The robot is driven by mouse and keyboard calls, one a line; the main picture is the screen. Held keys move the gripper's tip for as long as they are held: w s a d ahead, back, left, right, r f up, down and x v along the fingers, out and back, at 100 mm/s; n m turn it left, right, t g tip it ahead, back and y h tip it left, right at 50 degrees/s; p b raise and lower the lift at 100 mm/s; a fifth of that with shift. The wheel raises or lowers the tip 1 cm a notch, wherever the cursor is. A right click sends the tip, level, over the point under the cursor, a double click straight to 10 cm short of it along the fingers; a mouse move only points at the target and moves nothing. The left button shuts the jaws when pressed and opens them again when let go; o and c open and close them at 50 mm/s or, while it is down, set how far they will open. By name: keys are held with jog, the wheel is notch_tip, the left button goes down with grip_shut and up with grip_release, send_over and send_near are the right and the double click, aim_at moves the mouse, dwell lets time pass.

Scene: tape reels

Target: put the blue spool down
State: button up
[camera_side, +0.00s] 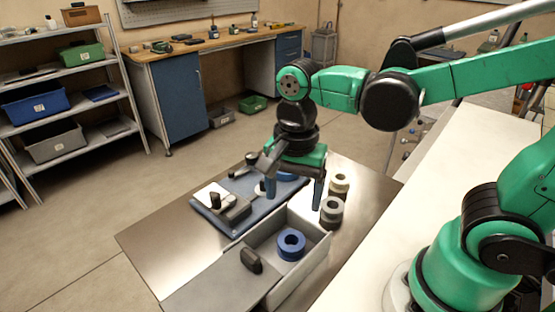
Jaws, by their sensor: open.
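A blue spool (291,245) lies flat, hole upward, inside the open grey box (318,252) on the metal table. My gripper (293,196) points down above the far end of the box, behind the spool, with its fingers spread and nothing visible between them. Another blue round thing (287,177) shows partly behind my gripper, on the blue mat; I cannot tell if it is also a spool. A grey spool (331,211) and a cream spool (339,186) stand right of my gripper, close together.
The blue mat (225,228) holds a device with a white plate (212,195). A flat grey panel (215,290) with a black knob-like piece (251,260) adjoins the box's left side. The table's left part (145,243) is clear. A white bench (440,165) stands to the right.

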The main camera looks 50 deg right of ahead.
jog(key=d+n+t, duration=0.1)
jog(key=n+t, duration=0.1)
jog(key=n, duration=0.2)
jog(key=w+d+r+n+t, duration=0.1)
jog(key=d+n+t, duration=0.1)
jog(key=n, duration=0.3)
jog(key=w+d+r+n+t, duration=0.1)
jog(key=n+t, duration=0.2)
jog(key=n, duration=0.1)
jog(key=shift+w+d+r+n, duration=0.1)
jog(key=shift+w+d+n, duration=0.1)
jog(key=shift+d+n, duration=0.2)
